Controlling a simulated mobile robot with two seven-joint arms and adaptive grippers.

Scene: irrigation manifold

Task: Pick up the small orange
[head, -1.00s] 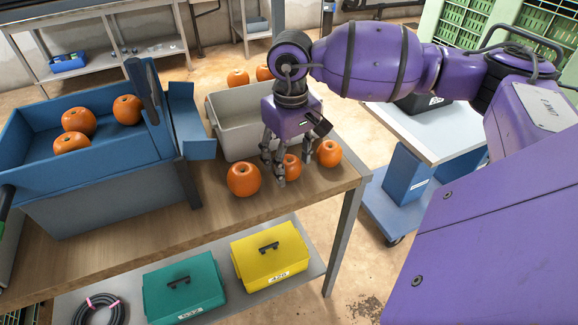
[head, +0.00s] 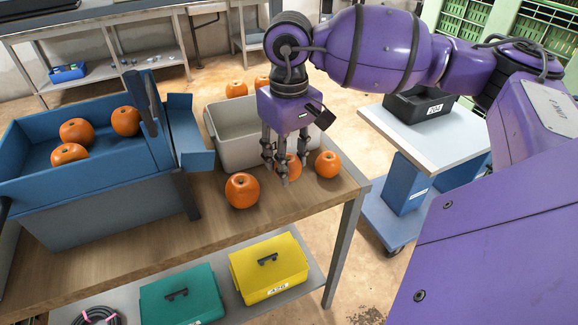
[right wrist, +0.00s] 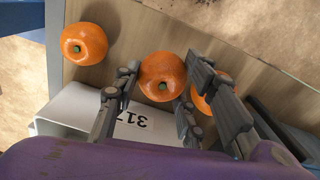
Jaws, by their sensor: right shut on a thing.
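My right gripper (head: 280,172) is shut on the middle orange (head: 291,166), which it holds just above the wooden table. In the right wrist view the held orange (right wrist: 162,74) sits between my fingers (right wrist: 150,100). The larger orange (head: 242,191) lies on the table to the left of the gripper, and another orange (head: 328,164) lies close on its right. In the right wrist view one orange (right wrist: 84,45) is clear of the fingers, and one (right wrist: 202,101) is partly hidden behind them. My left gripper is out of view.
A grey bin (head: 228,145) stands right behind the gripper. A blue crate (head: 85,175) with several oranges stands at the left. Two oranges (head: 237,88) (head: 262,83) show beyond the bin. Teal (head: 180,297) and yellow (head: 268,268) boxes are on the lower shelf. The table front is bare.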

